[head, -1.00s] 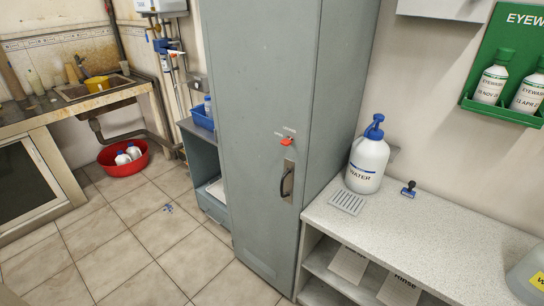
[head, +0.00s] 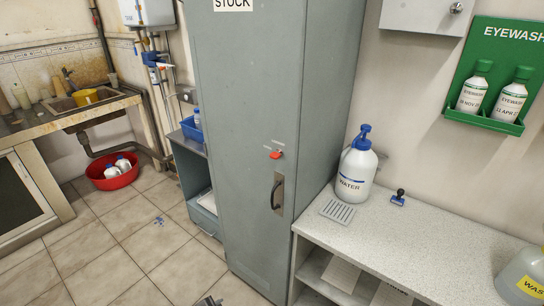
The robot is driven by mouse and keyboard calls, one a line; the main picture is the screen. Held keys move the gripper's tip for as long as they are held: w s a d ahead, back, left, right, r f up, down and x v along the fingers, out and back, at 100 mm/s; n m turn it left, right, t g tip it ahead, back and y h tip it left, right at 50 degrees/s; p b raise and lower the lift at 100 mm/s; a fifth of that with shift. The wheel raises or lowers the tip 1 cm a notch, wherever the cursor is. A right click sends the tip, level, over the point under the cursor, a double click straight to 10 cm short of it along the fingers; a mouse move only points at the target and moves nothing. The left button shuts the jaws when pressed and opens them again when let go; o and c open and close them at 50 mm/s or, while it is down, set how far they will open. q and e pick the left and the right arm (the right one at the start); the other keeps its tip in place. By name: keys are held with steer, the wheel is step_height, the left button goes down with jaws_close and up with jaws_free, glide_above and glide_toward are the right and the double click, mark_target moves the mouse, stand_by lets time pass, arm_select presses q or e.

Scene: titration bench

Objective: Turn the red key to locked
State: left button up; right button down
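The red key (head: 276,155) is on the front of the tall grey cabinet (head: 250,80), above the dark door handle (head: 277,194). Small label marks sit around the key, too small to read. The cabinet door looks shut, and a sign on it reads "STOCK" (head: 234,4). A small grey piece at the bottom edge of the head view may be part of one of my arms; I cannot tell. Neither gripper can be made out in the head view.
A counter (head: 450,232) right of the cabinet holds a blue-topped water bottle (head: 356,172) and a small blue stamp-like object (head: 398,197). An eyewash rack (head: 486,122) hangs on the wall. A red basin (head: 112,174) stands on the floor at left.

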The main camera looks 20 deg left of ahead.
arm_select(q)
steer(key=w+r+m+t, duration=0.2)
steer(key=w+r, duration=0.7)
steer(key=r, duration=0.3)
steer(key=m+t+h+p, duration=0.2)
steer(key=m+t+h, duration=0.4)
steer(key=m, duration=0.5)
glide_toward(272, 157)
steer(key=p+x, duration=0.2)
steer(key=x, duration=0.6)
steer(key=shift+d+p, duration=0.1)
steer(key=shift+p, duration=0.2)
steer(key=shift+x, duration=0.8)
steer(key=shift+f, duration=0.1)
jaws_close()
